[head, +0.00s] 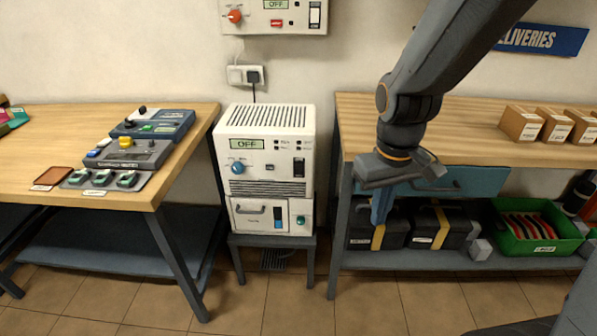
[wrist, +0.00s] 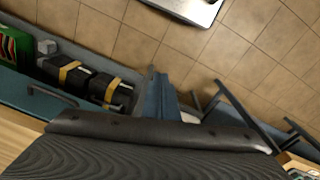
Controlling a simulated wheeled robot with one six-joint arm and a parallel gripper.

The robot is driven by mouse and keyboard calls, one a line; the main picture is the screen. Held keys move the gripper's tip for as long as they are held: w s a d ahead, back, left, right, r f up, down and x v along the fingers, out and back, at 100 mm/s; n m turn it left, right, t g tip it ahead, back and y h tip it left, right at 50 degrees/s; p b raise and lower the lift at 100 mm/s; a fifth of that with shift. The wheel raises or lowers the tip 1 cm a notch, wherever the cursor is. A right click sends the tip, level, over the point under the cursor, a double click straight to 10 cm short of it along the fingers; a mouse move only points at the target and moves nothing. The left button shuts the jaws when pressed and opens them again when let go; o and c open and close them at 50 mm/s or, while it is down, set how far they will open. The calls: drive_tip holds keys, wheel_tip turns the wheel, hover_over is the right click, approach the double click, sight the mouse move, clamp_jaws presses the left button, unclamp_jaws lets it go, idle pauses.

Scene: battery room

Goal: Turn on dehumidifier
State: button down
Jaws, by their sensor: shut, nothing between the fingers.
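The dehumidifier (head: 267,168) is a white box on a small dark stand between the two benches in the head view. Its display (head: 252,144) reads OFF. A lower front section has a handle, a blue window and a teal knob (head: 301,220). My gripper (head: 380,212) is shut and empty, pointing down in front of the right bench, to the right of the dehumidifier and apart from it. Its blue fingers (wrist: 167,97) also show in the wrist view.
A wall unit (head: 273,16) with an OFF display and red knob hangs above a socket (head: 245,75). The left bench (head: 190,130) carries control boxes. The right bench (head: 440,145) holds cartons, with black cases and a green crate (head: 538,247) below. Floor before the stand is clear.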

sight(298, 172)
drive_tip(key=w+a+f+n+t, duration=0.1)
drive_tip(key=w+a+n, duration=0.4)
drive_tip(key=w, duration=0.3)
drive_tip(key=w+a+f+n+t+b, duration=0.1)
drive_tip(key=w+a+n, duration=0.3)
drive_tip(key=w, duration=0.5)
drive_tip(key=w+a+f+n+t+b, duration=0.1)
drive_tip(key=w+a+f+n, duration=0.1)
drive_tip(key=w+a+n, duration=0.3)
drive_tip(key=w+a, duration=0.2)
drive_tip(key=w, duration=0.2)
drive_tip(key=shift+a+n, duration=0.2)
drive_tip(key=shift+n, duration=0.1)
drive_tip(key=shift+f, duration=0.1)
drive_tip(key=w+f, duration=0.2)
drive_tip(key=f, duration=0.1)
drive_tip(key=w+f, duration=0.2)
drive_tip(key=f, duration=0.1)
drive_tip(key=w+f+p, duration=0.1)
drive_tip(key=w+f, duration=0.1)
drive_tip(key=f, duration=0.1)
drive_tip(key=shift+w+d+f, duration=0.15)
drive_tip(key=shift+d+f, duration=0.15)
drive_tip(key=shift+f, duration=0.05)
drive_tip(key=shift+w, duration=0.5)
